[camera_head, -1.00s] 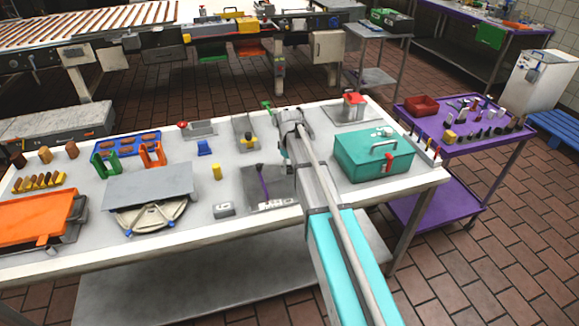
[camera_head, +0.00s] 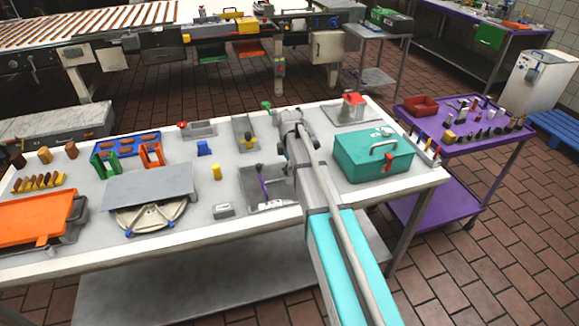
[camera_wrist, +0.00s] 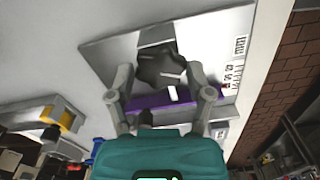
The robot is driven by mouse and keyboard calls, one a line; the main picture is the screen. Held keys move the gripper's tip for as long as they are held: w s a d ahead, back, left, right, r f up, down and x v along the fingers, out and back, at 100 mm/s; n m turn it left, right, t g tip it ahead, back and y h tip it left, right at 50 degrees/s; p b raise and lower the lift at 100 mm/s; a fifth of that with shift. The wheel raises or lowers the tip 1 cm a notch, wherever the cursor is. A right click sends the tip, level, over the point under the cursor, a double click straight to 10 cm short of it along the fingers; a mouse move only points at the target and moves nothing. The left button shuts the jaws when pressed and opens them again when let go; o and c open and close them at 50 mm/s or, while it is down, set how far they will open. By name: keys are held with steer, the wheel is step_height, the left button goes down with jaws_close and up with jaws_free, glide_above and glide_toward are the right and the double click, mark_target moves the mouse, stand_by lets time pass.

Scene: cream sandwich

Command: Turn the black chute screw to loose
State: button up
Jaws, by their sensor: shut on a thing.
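In the wrist view the black screw (camera_wrist: 160,68) is a dark, lobed knob with a light mark, on a grey plate (camera_wrist: 103,52) with printed labels. My gripper (camera_wrist: 160,73) has one finger on each side of the knob and is closed on it. A purple bar (camera_wrist: 180,98) lies across the view between the fingers, beside the knob. In the head view the plate (camera_head: 250,186) is on the white table, with a purple upright piece (camera_head: 264,187) on it.
A teal toolbox (camera_head: 350,163) stands to the right of my arm. A yellow cylinder (camera_head: 216,172) and a small grey box (camera_head: 223,211) stand left of the plate. Bare tabletop surrounds these.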

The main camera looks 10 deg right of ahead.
steer(key=shift+n, duration=0.3)
steer(key=o, duration=1.1)
steer(key=shift+o, duration=0.2)
steer(key=shift+m, duration=0.4)
